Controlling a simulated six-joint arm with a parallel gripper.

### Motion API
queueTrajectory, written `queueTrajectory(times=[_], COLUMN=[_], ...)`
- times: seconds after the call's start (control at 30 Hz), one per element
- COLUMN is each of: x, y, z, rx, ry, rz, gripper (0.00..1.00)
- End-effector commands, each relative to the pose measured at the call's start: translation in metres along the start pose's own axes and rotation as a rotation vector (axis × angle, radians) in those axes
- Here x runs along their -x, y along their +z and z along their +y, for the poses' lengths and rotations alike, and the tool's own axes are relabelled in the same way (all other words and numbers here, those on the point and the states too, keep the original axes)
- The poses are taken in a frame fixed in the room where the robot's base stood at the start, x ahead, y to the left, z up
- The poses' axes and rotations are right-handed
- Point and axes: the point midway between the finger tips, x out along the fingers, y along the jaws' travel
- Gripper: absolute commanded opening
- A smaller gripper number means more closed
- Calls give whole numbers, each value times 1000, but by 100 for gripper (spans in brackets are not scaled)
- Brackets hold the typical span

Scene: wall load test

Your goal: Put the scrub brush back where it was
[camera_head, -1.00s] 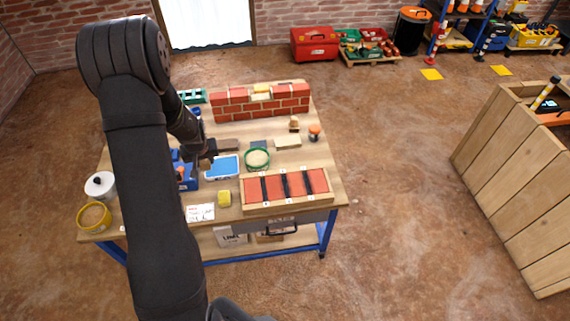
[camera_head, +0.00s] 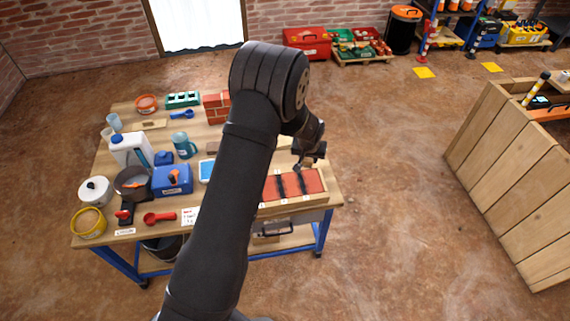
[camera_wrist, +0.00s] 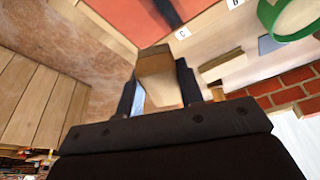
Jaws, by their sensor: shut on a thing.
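My gripper (camera_head: 304,164) is over the right part of the workbench, above the red panels (camera_head: 312,181) with black bands. In the wrist view my gripper (camera_wrist: 157,90) is shut on a block with a brown end and a pale cream body, which looks like the scrub brush (camera_wrist: 158,66). It sticks out past the fingertips. In the head view the held thing is too small and dark to make out well. The wrist view shows a red panel (camera_wrist: 140,15) and small letter labels beyond it.
A blue tub (camera_head: 173,180), a white jug (camera_head: 131,150), a pan (camera_head: 132,181) and a red scoop (camera_head: 160,218) stand on the left of the bench. In the wrist view a green ring (camera_wrist: 283,30) lies at upper right.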

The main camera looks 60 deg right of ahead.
Motion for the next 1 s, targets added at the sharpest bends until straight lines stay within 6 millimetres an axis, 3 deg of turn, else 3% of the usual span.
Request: queueTrajectory(times=[0.5, 0.77, 1.0], x=[-73, -88, -118], y=[-30, -33, -24], z=[-86, -98, -97], rx=[1, -2, -2], ry=[0, 1, 1], rz=[0, 0, 0], gripper=[9, 9, 9])
